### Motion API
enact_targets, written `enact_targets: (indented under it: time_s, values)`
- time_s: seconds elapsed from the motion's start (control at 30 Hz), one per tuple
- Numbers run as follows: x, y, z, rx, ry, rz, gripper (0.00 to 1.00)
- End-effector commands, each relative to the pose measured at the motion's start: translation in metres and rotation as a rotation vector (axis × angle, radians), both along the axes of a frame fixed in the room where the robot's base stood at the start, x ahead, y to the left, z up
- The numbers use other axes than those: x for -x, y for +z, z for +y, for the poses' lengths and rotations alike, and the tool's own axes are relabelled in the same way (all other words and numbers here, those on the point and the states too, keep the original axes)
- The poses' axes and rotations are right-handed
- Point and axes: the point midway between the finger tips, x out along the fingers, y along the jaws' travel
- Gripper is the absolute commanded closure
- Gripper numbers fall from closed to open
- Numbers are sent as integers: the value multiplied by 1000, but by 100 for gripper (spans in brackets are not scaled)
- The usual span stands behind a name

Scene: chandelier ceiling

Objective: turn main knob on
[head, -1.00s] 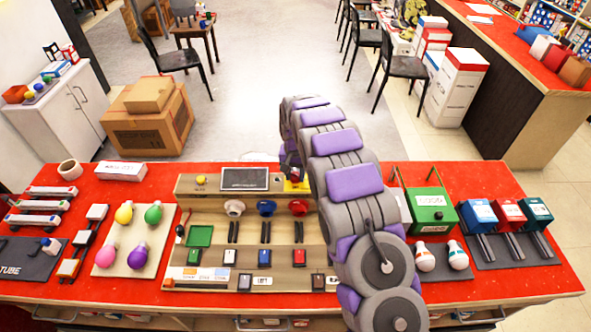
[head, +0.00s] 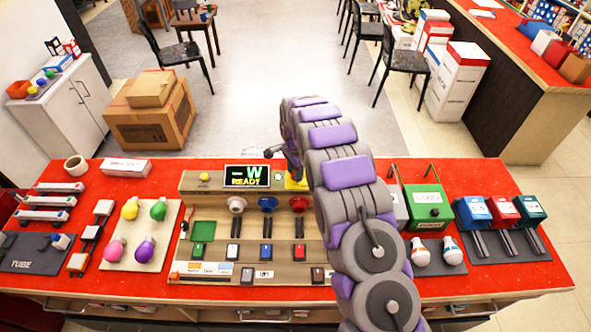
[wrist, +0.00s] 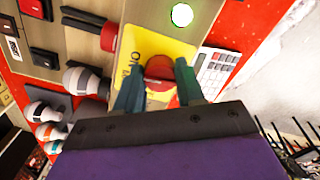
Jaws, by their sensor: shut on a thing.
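The main knob (wrist: 160,70) is red and sits on a yellow plate (wrist: 172,47) marked "ON" in the wrist view. My gripper (wrist: 160,88) is shut on it, with one dark finger on each side. In the head view the yellow plate (head: 297,184) shows at the back right of the wooden panel, and my arm hides most of the knob. A round green lamp (wrist: 182,15) beside the plate is lit. The display (head: 246,176) on the panel is lit and reads "-W READY".
The panel (head: 225,256) on the red table carries bulb sockets and several switches. A green box (head: 428,207) and two white bulbs (head: 420,252) are right of my arm. A white keypad (wrist: 215,70) is beside the plate.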

Motion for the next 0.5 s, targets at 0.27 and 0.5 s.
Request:
enact_targets:
  time_s: [0.27,0.5]
  values:
    - [-1,1,2,-2,-110,-3,92]
    - [-2,1,2,-2,-143,-4,92]
